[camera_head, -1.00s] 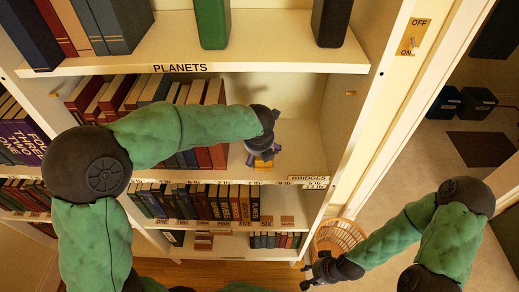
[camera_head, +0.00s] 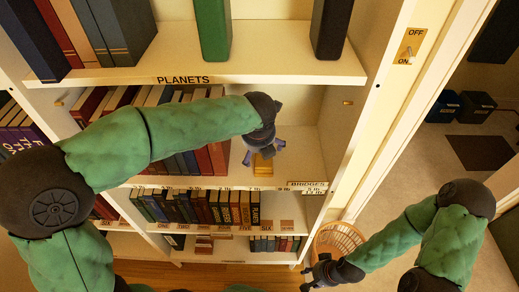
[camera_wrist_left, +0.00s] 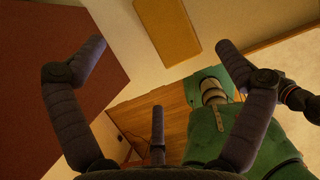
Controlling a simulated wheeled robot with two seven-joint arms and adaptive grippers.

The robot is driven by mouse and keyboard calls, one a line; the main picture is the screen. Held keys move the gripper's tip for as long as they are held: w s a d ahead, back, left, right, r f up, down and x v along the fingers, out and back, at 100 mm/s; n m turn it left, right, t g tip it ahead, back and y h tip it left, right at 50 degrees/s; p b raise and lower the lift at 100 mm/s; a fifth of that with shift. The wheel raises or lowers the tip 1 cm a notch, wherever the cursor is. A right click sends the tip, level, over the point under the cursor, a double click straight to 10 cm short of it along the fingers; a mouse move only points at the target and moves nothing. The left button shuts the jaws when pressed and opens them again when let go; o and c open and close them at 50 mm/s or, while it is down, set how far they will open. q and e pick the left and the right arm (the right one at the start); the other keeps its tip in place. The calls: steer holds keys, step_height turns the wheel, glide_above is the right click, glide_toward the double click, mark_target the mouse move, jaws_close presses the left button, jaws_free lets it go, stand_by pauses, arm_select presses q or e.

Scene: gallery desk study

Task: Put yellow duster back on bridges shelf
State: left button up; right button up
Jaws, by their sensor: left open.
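The yellow duster (camera_head: 262,167) lies on the shelf labelled BRIDGES (camera_head: 307,185), to the right of the books. My left gripper (camera_head: 264,155) is open just above and behind it, with its fingers spread to both sides. In the left wrist view the duster (camera_wrist_left: 167,30) shows as a flat yellow block beyond the open fingertips of my left gripper (camera_wrist_left: 160,47), apart from them. My right gripper (camera_head: 308,284) is low at the bottom of the head view, near the basket, small and dark; its jaws are unclear.
The PLANETS shelf (camera_head: 215,76) with binders overhangs my left arm. The cabinet's right side wall (camera_head: 345,130) bounds the shelf. A wicker basket (camera_head: 338,240) stands on the floor by my right arm.

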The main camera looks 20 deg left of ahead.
arm_select(q)
steer(key=shift+v, duration=1.35)
